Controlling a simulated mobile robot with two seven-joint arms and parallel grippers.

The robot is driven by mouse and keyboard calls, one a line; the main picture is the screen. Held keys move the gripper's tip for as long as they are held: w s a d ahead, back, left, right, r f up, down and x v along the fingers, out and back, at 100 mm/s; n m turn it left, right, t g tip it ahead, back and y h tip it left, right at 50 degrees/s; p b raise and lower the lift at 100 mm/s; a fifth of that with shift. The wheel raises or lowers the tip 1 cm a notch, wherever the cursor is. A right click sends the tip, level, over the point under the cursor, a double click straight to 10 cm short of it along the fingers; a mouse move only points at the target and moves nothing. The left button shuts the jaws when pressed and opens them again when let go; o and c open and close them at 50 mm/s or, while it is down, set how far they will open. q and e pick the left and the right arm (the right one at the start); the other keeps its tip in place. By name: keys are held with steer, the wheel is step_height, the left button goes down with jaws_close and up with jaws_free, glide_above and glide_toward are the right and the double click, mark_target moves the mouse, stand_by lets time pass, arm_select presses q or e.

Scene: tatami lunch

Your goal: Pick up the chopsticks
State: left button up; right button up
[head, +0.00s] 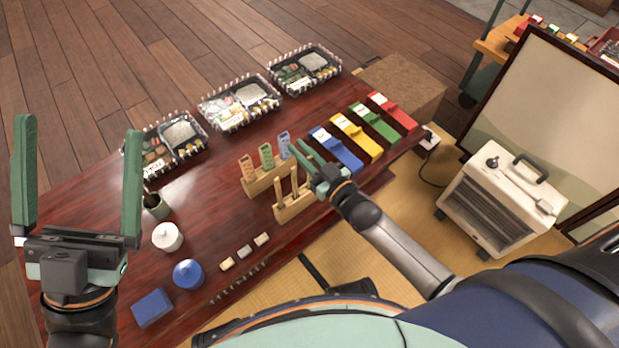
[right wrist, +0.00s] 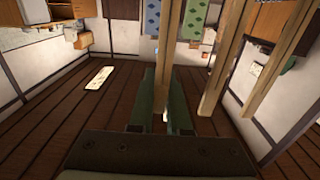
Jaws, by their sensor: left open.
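Light wooden chopsticks (head: 294,178) stand upright in a low wooden stand (head: 290,209) near the table's right edge. In the right wrist view, one stick (right wrist: 163,60) rises between my right gripper's green fingers, which nearly meet around it. Other sticks (right wrist: 228,55) stand to the right of them, apart from the fingers. My right gripper (head: 308,154) is beside the top of the stand in the head view, its fingertips partly overlapping other things. My left gripper (head: 78,185) is wide open and empty at the far left.
A rack of patterned cases (head: 265,172) stands just behind the chopstick stand. Blue, yellow, green and red boxes (head: 353,135) line the right side. Lunch trays (head: 240,102) line the back. A white pot (head: 167,237) and blue pot (head: 188,274) stand at the front left.

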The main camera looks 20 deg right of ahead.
jaws_close()
steer(key=shift+r, duration=0.1)
